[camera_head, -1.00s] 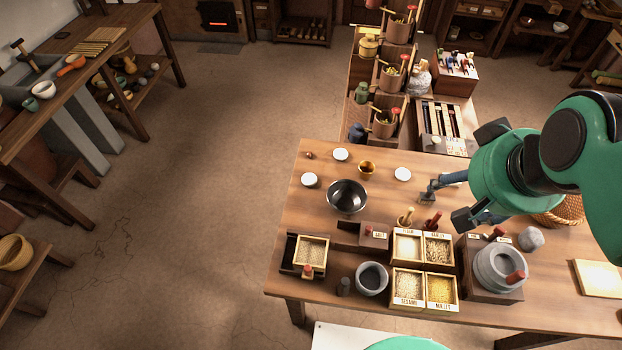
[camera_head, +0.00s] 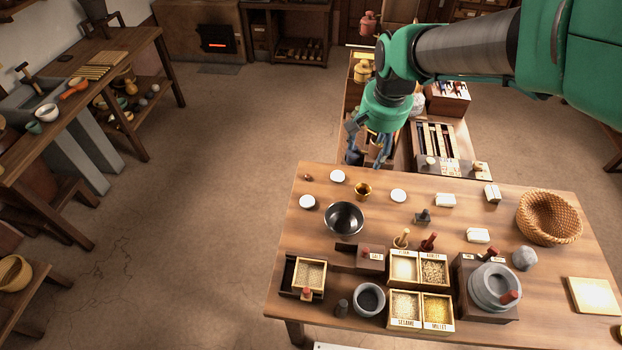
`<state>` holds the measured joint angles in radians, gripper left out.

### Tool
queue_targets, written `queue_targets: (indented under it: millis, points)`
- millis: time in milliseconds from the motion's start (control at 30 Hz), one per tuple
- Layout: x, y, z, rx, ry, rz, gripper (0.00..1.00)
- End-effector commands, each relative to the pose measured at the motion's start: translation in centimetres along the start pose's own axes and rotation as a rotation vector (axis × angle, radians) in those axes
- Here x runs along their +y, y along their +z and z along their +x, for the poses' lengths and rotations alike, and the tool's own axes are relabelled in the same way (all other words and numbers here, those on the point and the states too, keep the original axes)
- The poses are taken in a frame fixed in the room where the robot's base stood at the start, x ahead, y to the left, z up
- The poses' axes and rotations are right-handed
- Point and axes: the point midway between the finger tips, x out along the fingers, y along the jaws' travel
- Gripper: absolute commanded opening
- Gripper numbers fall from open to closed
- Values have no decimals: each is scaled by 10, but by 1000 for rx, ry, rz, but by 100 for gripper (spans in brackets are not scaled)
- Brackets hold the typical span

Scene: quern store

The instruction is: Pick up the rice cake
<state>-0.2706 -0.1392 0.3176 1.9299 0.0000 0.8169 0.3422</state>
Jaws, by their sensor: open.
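My gripper (camera_head: 369,158) points down near the table's far edge, above and behind the back-left cake in the picture. Its fingers are spread, with nothing seen between them. My arm comes in from the upper right.
Open floor lies to the left.

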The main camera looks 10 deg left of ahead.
Motion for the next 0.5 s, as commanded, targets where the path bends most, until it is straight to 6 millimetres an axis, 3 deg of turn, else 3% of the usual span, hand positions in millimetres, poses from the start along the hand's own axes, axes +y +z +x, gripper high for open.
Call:
queue_targets:
  millis: [200, 500]
  points:
    - [-46, -23, 58, -61, 13, 12, 63]
    - [-107, -34, 149, -133, 38, 33, 63]
